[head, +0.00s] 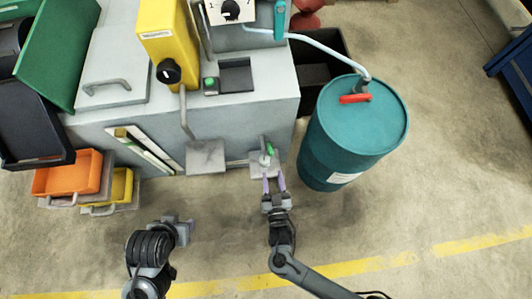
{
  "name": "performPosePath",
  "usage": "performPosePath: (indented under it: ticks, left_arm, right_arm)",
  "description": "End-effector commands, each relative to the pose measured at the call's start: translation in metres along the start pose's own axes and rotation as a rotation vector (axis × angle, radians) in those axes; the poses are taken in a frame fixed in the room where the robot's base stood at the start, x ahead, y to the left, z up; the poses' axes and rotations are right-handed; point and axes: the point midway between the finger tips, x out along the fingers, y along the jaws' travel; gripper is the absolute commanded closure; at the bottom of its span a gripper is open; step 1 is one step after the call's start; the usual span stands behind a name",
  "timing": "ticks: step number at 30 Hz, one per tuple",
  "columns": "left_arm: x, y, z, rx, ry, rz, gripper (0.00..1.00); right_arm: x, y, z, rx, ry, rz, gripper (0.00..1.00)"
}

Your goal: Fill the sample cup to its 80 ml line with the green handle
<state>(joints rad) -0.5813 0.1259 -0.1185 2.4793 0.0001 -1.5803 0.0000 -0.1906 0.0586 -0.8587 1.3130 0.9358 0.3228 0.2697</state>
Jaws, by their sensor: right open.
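A small green handle (270,149) sits low on the front of the grey machine, near its right corner. Below it a small pale part (264,160) shows on a little grey ledge (256,171); I cannot tell whether it is the sample cup or part of the tap. No 80 ml line or liquid can be made out. My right gripper (274,185) is open, its two pale purple fingers pointing at the ledge just below the green handle, with nothing seen between them. My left gripper (191,228) is lower left, away from the machine; its finger opening is unclear.
A teal drum (333,150) with a red lever (355,98) stands close right of my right gripper. A grey plate (206,157) juts from the machine front. Orange (66,178) and yellow (122,187) bins are at left. The floor in front is clear.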

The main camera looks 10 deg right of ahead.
Motion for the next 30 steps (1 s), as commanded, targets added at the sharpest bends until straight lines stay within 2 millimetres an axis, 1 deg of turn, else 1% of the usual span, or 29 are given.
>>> performPosePath:
  ticks: [1, 3, 6, 11, 14, 24, 30]
  left_arm:
    - [0.015, 0.002, 0.004, -0.001, 0.001, 0.004, 0.57]
    - [0.022, 0.005, 0.006, -0.004, 0.002, 0.01, 0.57]
    - [0.027, 0.008, 0.007, -0.01, 0.004, 0.017, 0.57]
    - [0.032, 0.006, 0.009, -0.01, 0.004, 0.013, 0.57]
    - [0.037, 0.004, 0.011, -0.007, 0.004, 0.006, 0.57]
    - [0.061, 0.003, 0.019, 0.003, 0.003, -0.001, 0.57]
    - [0.069, 0.003, 0.021, 0.001, 0.003, 0.001, 0.57]
  right_arm:
    - [0.005, 0.0, 0.013, 0.001, 0.009, 0.0, 0.55]
    - [0.009, -0.001, 0.016, 0.002, 0.016, 0.0, 0.55]
    - [0.013, -0.001, 0.019, 0.002, 0.023, 0.0, 0.55]
    - [0.026, -0.001, 0.019, 0.003, 0.028, 0.0, 0.55]
    - [0.038, -0.001, 0.019, 0.002, 0.029, 0.0, 0.55]
    - [0.092, -0.001, 0.018, 0.003, 0.029, -0.001, 0.55]
    - [0.113, -0.001, 0.017, 0.003, 0.026, 0.001, 0.55]
